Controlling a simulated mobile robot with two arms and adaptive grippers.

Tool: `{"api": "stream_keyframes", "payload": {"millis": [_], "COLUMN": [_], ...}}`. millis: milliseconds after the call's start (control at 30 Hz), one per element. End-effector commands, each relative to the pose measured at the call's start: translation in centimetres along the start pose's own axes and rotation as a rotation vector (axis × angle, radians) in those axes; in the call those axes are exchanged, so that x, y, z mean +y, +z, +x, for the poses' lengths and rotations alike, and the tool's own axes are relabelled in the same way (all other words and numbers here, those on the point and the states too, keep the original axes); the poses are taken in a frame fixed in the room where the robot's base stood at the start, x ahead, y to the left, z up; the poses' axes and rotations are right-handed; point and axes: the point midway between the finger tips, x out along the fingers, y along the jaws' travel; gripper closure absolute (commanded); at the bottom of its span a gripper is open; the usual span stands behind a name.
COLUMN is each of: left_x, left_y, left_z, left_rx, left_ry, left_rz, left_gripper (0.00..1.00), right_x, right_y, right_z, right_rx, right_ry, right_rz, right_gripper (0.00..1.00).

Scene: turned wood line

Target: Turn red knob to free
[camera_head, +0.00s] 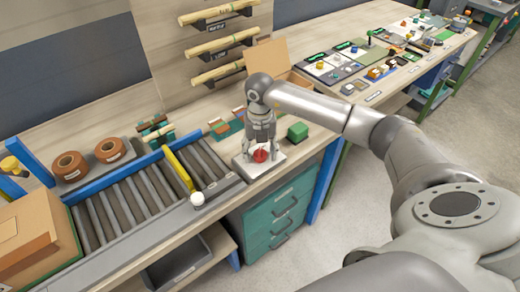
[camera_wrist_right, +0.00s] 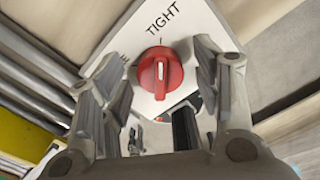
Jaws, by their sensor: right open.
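The red knob (camera_head: 261,156) sits on a white plate (camera_head: 245,171) at the front edge of the bench. In the right wrist view the knob (camera_wrist_right: 160,75) has a raised grip bar, and its white mark points toward the word TIGHT. Another word at the left is mostly hidden by a finger; only its last letter E shows. My right gripper (camera_head: 261,150) points down over the plate. Its fingers are open, one on each side of the knob, and they look apart from it. My left gripper is not in view.
A green block (camera_head: 297,131) stands right of the plate. A roller conveyor (camera_head: 125,200) with a yellow bar (camera_head: 179,170) and a white round-topped post (camera_head: 197,199) lies left. An open cardboard box (camera_head: 268,58) stands behind my gripper. Green drawers (camera_head: 283,215) are below the bench.

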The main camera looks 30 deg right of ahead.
Motion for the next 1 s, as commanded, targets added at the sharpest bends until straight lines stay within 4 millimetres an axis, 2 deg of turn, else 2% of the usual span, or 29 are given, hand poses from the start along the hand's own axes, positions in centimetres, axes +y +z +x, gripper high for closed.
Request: {"api": "stream_keyframes", "payload": {"millis": [167, 500, 767, 1000], "left_x": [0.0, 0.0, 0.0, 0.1], "left_y": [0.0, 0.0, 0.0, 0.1], "left_z": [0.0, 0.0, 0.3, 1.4], "left_rx": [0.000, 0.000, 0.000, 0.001], "left_ry": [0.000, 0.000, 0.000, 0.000], "left_rz": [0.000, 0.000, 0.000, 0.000], "left_gripper": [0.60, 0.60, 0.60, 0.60], "right_x": [0.0, 0.0, 0.0, -0.1], "right_y": [0.0, 0.0, 0.0, 0.0], "right_z": [0.0, 0.0, 0.1, 0.2], "right_rx": [0.001, 0.001, 0.000, 0.000], "right_ry": [0.000, 0.000, 0.000, -0.001], "right_rz": [0.000, 0.000, -0.023, -0.138], "right_gripper": [0.43, 0.87, 0.88, 0.88]}}
